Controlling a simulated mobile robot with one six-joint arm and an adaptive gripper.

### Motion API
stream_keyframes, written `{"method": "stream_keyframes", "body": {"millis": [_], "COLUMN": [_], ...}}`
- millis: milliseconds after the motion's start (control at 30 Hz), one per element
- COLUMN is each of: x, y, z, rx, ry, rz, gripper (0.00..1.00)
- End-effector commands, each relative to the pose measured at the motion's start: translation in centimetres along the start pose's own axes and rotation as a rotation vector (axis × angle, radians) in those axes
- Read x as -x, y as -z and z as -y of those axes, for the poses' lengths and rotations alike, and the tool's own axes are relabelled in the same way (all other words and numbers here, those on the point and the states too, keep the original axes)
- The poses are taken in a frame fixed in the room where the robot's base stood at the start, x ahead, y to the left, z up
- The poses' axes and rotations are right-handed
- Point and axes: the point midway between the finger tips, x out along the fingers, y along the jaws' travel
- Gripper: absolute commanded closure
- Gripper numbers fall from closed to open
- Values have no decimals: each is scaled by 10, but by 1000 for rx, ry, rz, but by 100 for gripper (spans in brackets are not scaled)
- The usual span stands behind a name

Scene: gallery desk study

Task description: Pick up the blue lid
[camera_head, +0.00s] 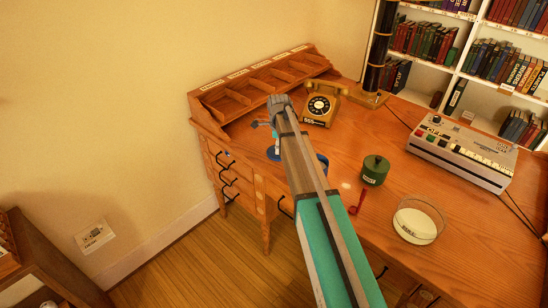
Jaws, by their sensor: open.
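A round blue thing (273,154), which looks like the blue lid, lies on the wooden desk, left of my arm. My arm crosses the picture and hides part of the desk. My gripper (264,126) is small in the picture, just above the blue lid in the image, with its jaws open. I cannot tell the exact height between them. Another blue object (323,164) shows to the right of my arm, partly hidden by it, so its full shape is unclear.
A rotary telephone (320,107), wooden compartments (233,98) and a grey keyed machine (462,150) are farther back. Bare desk lies between them.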

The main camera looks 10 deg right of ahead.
Motion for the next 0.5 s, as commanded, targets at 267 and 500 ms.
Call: {"method": "stream_keyframes", "body": {"millis": [267, 500], "x": [-12, -11], "y": [0, 0], "z": [0, 0], "rx": [0, 0], "ry": [0, 0], "rz": [0, 0], "gripper": [27, 27]}}
